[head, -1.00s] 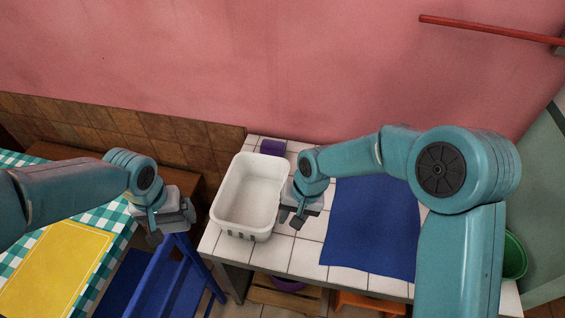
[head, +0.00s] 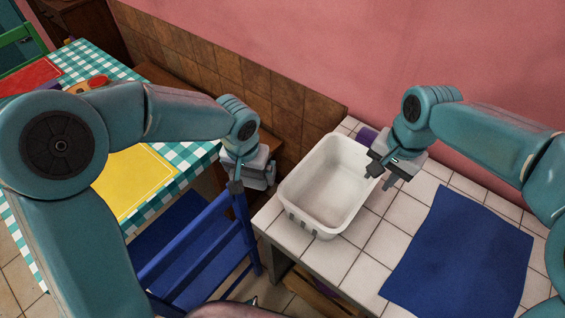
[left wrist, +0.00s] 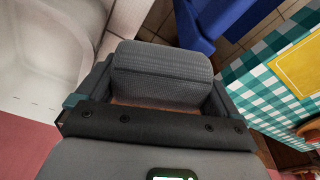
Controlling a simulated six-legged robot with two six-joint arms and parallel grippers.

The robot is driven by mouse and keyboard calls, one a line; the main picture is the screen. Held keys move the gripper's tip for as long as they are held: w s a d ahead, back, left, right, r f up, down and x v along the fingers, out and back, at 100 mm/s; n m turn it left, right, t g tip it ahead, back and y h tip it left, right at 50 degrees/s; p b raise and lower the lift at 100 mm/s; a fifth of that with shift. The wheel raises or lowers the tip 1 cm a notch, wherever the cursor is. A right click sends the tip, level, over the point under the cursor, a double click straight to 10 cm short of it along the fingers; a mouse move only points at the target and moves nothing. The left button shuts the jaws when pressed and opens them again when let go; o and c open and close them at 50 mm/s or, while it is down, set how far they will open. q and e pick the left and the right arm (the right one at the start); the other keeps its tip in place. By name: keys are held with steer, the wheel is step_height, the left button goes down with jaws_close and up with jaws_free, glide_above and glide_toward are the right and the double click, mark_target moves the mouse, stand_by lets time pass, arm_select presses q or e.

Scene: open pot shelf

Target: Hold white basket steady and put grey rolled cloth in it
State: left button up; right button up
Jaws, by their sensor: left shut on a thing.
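The white basket (head: 308,216) stands upright and looks empty on the white tiled counter (head: 385,240). My left gripper (head: 245,184) is in the air left of the basket, over the blue chair. In the left wrist view it is shut on the grey rolled cloth (left wrist: 165,75), which lies across between the fingers. In the head view the cloth is mostly hidden by the gripper. The basket's pale wall shows at the left of the wrist view (left wrist: 50,45). My right gripper (head: 382,177) is at the basket's right rim with its fingers apart; whether it touches the rim is unclear.
A purple thing (head: 367,136) stands behind the basket. A blue mat (head: 460,255) lies to the right on the counter. A blue chair (head: 195,245) stands below my left gripper. A table with a green checked cloth (head: 190,155) and yellow mat (head: 132,180) is at left.

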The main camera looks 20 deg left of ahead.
mark_target(362, 198)
arm_select(q)
steer(key=shift+a+f, duration=0.1)
steer(key=shift+a, duration=0.2)
steer(key=shift+w+d+r+n, duration=0.1)
steer(key=shift+w+r+n, duration=0.15)
steer(key=shift+r, duration=0.35)
steer(key=shift+w+d+r+n, duration=0.15)
steer(key=shift+r+n, duration=0.2)
steer(key=shift+r, duration=0.25)
arm_select(e)
steer(key=f, duration=0.3)
steer(key=a+f, duration=0.1)
steer(key=f, duration=0.7)
steer(key=shift+w+a+f, duration=0.1)
steer(key=shift+w+a, duration=0.15)
steer(key=shift+w, duration=0.1)
steer(key=shift+f, duration=0.45)
arm_select(q)
steer(key=d+r+m, duration=0.1)
steer(key=d+r, duration=0.3)
steer(key=d, duration=0.4)
steer(key=d+r+m, duration=0.1)
steer(key=d+r, duration=0.3)
steer(key=d, duration=0.5)
steer(key=shift+w+d+r+m, duration=0.2)
steer(key=shift+w+d+m, duration=0.05)
steer(key=shift+w+m, duration=0.1)
arm_select(e)
jaws_close()
